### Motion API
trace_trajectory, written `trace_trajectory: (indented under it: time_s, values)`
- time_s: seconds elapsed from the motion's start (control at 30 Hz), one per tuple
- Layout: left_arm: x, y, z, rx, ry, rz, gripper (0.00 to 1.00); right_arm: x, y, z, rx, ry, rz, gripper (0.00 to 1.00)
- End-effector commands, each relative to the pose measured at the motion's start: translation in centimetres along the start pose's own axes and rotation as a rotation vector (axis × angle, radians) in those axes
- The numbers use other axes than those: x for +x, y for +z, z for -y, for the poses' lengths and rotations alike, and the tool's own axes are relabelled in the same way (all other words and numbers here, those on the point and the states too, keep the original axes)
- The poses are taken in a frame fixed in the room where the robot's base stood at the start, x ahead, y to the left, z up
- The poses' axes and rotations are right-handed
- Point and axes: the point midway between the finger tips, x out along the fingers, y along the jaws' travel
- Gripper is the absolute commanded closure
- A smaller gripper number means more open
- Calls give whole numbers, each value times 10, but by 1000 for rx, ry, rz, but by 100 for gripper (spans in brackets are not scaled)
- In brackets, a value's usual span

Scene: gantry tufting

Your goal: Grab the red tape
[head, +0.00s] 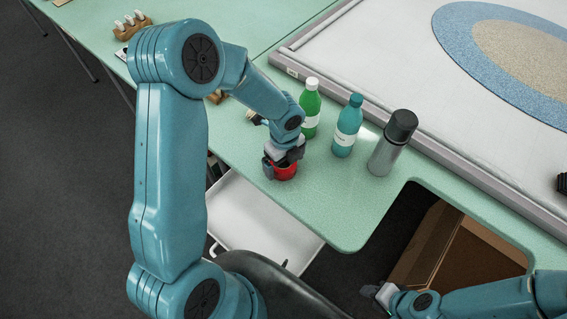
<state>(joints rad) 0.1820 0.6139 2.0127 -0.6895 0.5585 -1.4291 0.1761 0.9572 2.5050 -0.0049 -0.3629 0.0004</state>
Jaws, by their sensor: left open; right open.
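The red tape (286,172) is on the green table, close to its front edge. My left gripper (283,161) is right over the red tape, pointing down, and hides its top and left part. The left jaws are open; I cannot tell whether the fingers touch the tape. My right gripper (383,296) is low at the bottom right, near the cardboard box and well away from the tape. It is open, and I see nothing in it.
A green bottle (310,108), a teal bottle (347,126) and a grey flask with a black lid (391,145) stand behind and right of the tape. A white tray (262,213) is below the table edge. A cardboard box (470,262) sits in the table's cut-out. A frame (440,148) borders the rug.

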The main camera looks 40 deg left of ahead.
Motion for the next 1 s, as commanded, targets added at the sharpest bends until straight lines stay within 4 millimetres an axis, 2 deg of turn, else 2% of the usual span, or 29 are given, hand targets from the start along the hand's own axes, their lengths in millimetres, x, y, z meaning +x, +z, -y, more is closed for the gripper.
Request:
trace_trajectory:
  time_s: [0.1, 0.3, 0.33, 0.47, 0.5, 0.8, 1.0]
  values:
    - [10, 0, 0, -1, 1, -1, 0, 1, 0, 0, 0, 0, 0, 57]
    - [11, 0, 1, -1, -1, 0, 0, 1, 0, 0, 0, 0, 0, 57]
    - [11, 0, 1, -1, -1, 0, 3, 1, 0, 0, 0, 0, 0, 57]
    - [11, 0, 1, 0, 0, 0, 46, 1, 0, 0, 0, 0, 0, 57]
    - [11, 0, 1, 0, 0, 0, 47, 1, 0, 0, 0, 0, 0, 57]
    - [9, 0, 0, 0, 1, 0, 48, 1, 0, 0, 0, 0, 0, 57]
    - [-11, 1, 2, -1, -3, 2, 48, -1, 0, 0, 0, 0, 0, 57]
